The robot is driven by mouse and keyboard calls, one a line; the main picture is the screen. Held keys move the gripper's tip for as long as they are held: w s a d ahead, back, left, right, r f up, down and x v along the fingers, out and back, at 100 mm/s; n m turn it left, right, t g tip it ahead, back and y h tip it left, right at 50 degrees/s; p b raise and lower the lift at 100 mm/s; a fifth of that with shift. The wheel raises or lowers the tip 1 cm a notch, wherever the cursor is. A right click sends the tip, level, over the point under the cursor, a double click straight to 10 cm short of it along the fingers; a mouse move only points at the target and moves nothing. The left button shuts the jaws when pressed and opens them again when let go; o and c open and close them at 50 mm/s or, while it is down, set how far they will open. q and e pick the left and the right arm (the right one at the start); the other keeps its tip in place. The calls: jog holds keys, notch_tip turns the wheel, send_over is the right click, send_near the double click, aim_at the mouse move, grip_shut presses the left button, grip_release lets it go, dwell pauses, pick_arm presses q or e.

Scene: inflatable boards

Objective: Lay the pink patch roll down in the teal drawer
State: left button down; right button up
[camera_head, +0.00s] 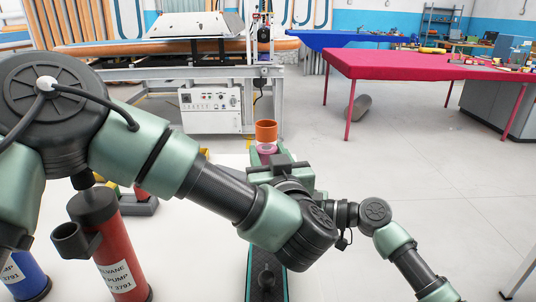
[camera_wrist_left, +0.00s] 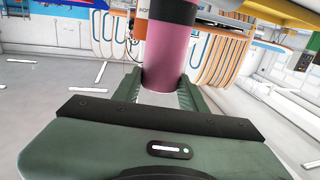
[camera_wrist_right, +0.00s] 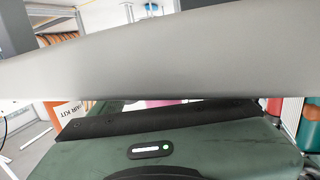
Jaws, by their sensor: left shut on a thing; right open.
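The pink patch roll (camera_wrist_left: 166,58) stands between the fingers of my left gripper (camera_wrist_left: 160,96), which is shut on it. It is a pink cylinder with a dark band near the top of the left wrist view. In the head view a small pink part (camera_head: 267,148) shows just beyond my left gripper (camera_head: 270,162), below an orange ring-shaped piece (camera_head: 266,130). My right gripper (camera_wrist_right: 150,125) is open; a broad grey surface hides its fingertips in the right wrist view. My left arm covers most of it in the head view. I cannot make out the teal drawer.
A red pump cylinder (camera_head: 112,245) and a blue one (camera_head: 24,275) stand at the lower left. A red-topped table (camera_head: 420,68) stands at the back right, a white control box (camera_head: 210,108) under a workbench at the back.

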pick_arm(q)
jog(key=shift+f+b, duration=0.4)
jog(key=c, duration=0.8)
grip_release()
